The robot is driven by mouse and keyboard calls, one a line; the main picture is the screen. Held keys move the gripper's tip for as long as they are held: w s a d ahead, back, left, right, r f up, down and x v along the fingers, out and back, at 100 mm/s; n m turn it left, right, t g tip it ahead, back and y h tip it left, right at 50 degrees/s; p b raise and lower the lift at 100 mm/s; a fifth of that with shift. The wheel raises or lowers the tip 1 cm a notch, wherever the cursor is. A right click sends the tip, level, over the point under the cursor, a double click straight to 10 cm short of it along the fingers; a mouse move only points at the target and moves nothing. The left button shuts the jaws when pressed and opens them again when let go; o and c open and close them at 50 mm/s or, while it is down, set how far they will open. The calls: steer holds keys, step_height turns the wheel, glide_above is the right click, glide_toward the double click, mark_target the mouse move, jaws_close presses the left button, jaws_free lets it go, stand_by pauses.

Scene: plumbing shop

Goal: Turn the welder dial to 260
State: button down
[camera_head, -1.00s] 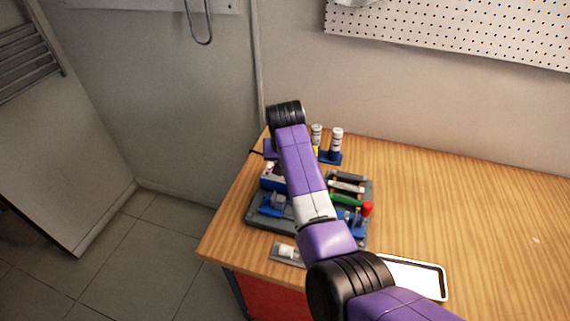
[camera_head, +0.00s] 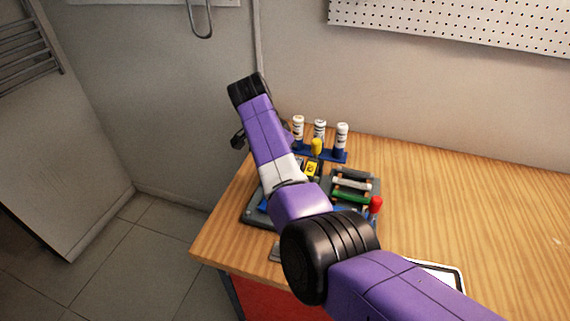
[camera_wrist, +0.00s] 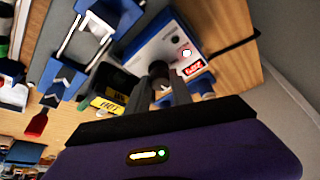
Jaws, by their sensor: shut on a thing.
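The welder (camera_wrist: 155,48) is a white-faced blue box, seen tilted in the wrist view. Its small red display (camera_wrist: 192,68) is lit, but its digits are too blurred to read surely. My gripper (camera_wrist: 158,72) is at the welder's front face. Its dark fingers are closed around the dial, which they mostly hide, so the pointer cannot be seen. In the head view my arm covers the welder and the dial.
A yellow HOT label (camera_wrist: 107,105) is close beside the fingers. A blue clamp-like fixture (camera_wrist: 92,38) is near the welder. White bottles (camera_head: 320,130) stand in a blue rack at the back. A red-topped part (camera_head: 376,205) is right of my arm. The wooden table (camera_head: 480,215) is clear at right.

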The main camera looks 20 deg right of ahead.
steer(key=shift+m+b, duration=0.45)
steer(key=shift+m, duration=0.15)
steer(key=c, duration=1.2)
jaws_free()
steer(key=shift+o, duration=0.2)
steer(key=w+b+v, duration=0.1)
steer(key=v, duration=0.6)
steer(key=shift+s+a+r, duration=0.25)
steer(key=shift+s+r, duration=0.15)
